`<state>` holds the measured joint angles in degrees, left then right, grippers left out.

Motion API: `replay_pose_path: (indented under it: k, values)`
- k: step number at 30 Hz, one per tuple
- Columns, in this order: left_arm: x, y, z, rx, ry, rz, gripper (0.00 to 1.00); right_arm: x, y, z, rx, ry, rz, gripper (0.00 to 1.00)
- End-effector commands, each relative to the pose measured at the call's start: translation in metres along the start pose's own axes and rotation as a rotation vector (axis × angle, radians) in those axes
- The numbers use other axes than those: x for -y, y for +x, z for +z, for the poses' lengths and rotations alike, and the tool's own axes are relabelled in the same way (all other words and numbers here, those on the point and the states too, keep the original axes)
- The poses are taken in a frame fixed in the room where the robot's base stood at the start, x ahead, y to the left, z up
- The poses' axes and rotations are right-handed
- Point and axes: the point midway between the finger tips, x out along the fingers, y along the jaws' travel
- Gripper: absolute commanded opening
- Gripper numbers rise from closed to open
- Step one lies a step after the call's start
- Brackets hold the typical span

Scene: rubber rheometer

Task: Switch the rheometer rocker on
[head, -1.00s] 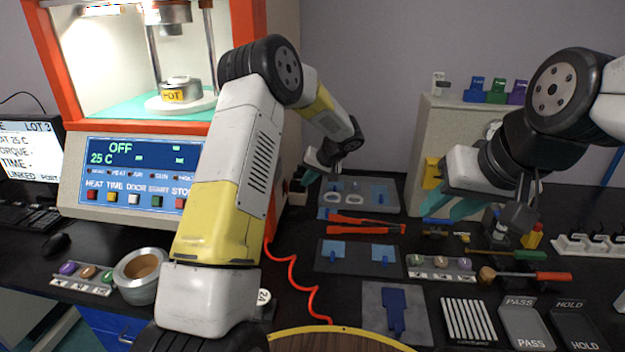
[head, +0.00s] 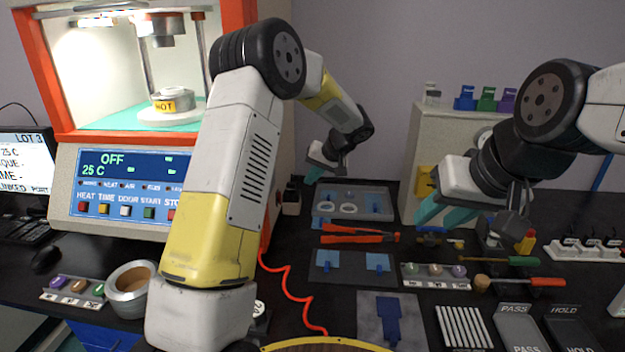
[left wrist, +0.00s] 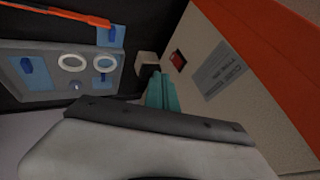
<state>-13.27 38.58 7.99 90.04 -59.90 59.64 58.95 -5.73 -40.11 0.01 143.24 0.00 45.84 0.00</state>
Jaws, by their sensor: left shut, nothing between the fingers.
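The rheometer (head: 62,190) stands at the left in the head view, with an orange-red frame. Its blue display (head: 125,166) reads OFF and 25 C. The red rocker (left wrist: 178,60) shows in the left wrist view on the beige side panel, beside a grey label (left wrist: 213,75). In the head view my left arm hides that spot. My left gripper (head: 314,172) is shut and empty beside the rheometer's side. Its teal fingertips (left wrist: 160,84) lie just below and left of the rocker in the wrist view, apparently apart from it. My right gripper (head: 445,213) looks open and empty over the bench's right side.
A grey tray with white rings (head: 375,203) and orange-handled pliers (head: 358,236) lie near my left gripper. A small beige block (left wrist: 146,62) stands by the rheometer's side. A red coiled cord (head: 288,279) runs down the bench. A beige cabinet (head: 422,150) stands behind.

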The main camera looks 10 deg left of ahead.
Motion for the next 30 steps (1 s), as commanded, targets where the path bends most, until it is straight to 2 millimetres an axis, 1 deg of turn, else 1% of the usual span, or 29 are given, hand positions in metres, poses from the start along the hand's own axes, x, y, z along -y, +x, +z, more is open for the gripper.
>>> replay_pose_path:
  k: [5,16,20,23,26,30]
  values:
    - [-0.006,0.005,0.003,0.003,-0.011,0.032,0.0,0.0,0.0,0.0,0.0,0.0,0.0,0.36]
    - [-0.007,0.008,0.003,0.005,-0.018,0.042,0.0,0.0,0.0,0.0,0.0,0.0,0.0,0.36]
    - [-0.007,0.015,0.003,0.007,-0.019,0.041,0.0,0.0,0.0,0.0,0.0,0.0,0.0,0.36]
    - [-0.008,0.028,0.004,0.008,-0.018,0.041,0.0,0.0,0.0,0.0,0.0,0.0,0.0,0.36]
    - [-0.008,0.048,0.004,0.01,-0.019,0.04,0.0,0.0,0.0,0.0,0.0,0.0,0.0,0.36]
    - [-0.009,0.079,0.005,0.01,-0.018,0.04,0.0,0.0,0.0,0.0,0.0,0.0,0.0,0.36]
